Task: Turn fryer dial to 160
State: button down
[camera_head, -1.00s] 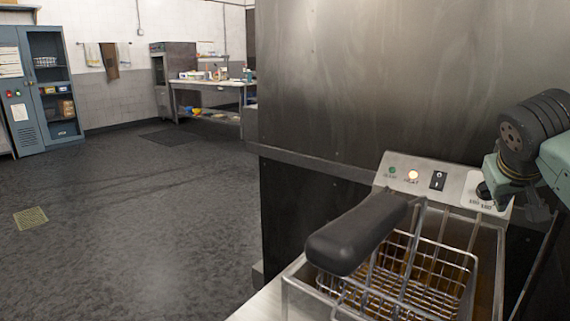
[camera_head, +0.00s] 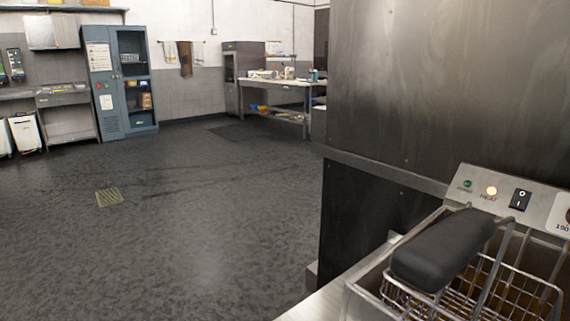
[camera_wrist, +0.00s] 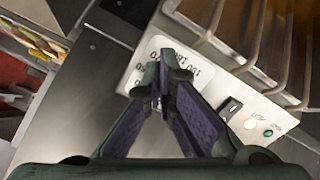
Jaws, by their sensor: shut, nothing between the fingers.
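The fryer's sloping steel control panel (camera_head: 540,200) is at the right edge of the head view, which cuts off the dial's white scale (camera_head: 563,226) near a printed 100. The scale also shows in the wrist view (camera_wrist: 146,62), with numbers along its rim. My gripper (camera_wrist: 160,84) is shut and empty, its fingertips over that scale in the wrist view. The fingers hide the dial knob, so I cannot tell its setting or whether they touch it. My gripper is out of the head view.
A black rocker switch (camera_head: 520,199), lit heat lamp (camera_head: 491,191) and dark green lamp (camera_head: 467,184) sit left of the dial. The wire fry basket (camera_head: 505,290) and its black handle (camera_head: 440,250) are in front. Open floor (camera_head: 200,220) lies left.

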jog(key=shift+w+a, duration=0.15)
jog(key=shift+w+a+f, duration=0.3)
jog(key=shift+w+a, duration=0.05)
jog(key=shift+a, duration=0.25)
